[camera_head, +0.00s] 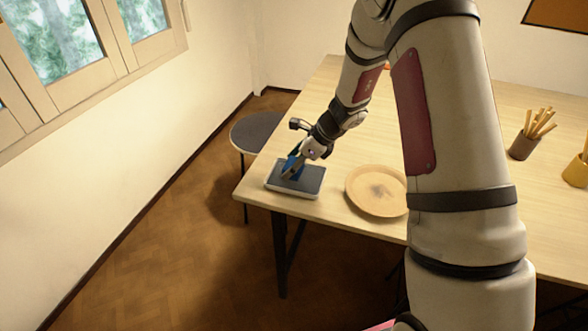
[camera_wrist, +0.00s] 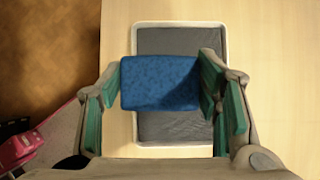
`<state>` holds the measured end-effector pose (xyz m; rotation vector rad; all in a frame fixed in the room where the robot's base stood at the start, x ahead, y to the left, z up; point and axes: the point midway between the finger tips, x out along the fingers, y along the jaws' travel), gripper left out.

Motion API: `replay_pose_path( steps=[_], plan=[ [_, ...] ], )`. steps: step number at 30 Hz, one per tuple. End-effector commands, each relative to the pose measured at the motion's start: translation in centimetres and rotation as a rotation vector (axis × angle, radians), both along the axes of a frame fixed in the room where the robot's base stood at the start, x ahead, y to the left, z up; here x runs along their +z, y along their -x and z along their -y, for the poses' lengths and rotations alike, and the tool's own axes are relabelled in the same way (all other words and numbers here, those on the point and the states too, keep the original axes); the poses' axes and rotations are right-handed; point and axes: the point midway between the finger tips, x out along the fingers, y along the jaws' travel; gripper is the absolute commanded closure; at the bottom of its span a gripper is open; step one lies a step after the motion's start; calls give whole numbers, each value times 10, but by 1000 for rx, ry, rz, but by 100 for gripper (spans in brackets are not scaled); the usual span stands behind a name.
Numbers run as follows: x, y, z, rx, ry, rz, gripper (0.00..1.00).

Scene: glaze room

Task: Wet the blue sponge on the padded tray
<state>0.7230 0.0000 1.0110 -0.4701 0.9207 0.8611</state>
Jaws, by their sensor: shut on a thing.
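The blue sponge (camera_wrist: 160,84) is between the green-padded fingers of my gripper (camera_wrist: 162,90) in the wrist view. My gripper is shut on it. The sponge is over the padded tray (camera_wrist: 174,127), which has a dark grey pad and a pale rim. In the head view the tray (camera_head: 308,184) lies at the table's near left corner, with my gripper (camera_head: 292,168) low over its left part. A bit of the blue sponge (camera_head: 290,164) shows there. I cannot tell whether the sponge touches the pad.
A round tan plate (camera_head: 377,190) lies to the right of the tray on the wooden table (camera_head: 460,130). A dark cup of sticks (camera_head: 523,145) and a yellow cup (camera_head: 576,172) stand farther right. A round stool (camera_head: 258,131) is beside the table's left edge.

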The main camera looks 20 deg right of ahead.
Motion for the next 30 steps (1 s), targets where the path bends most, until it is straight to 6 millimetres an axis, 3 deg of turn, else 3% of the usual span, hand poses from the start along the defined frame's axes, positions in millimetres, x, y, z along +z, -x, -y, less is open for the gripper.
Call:
replay_pose_path(
  steps=[13,30],
  plan=[
    [32,0,0,-1,0,1,65],
    [34,0,0,-1,0,0,65]
  ],
)
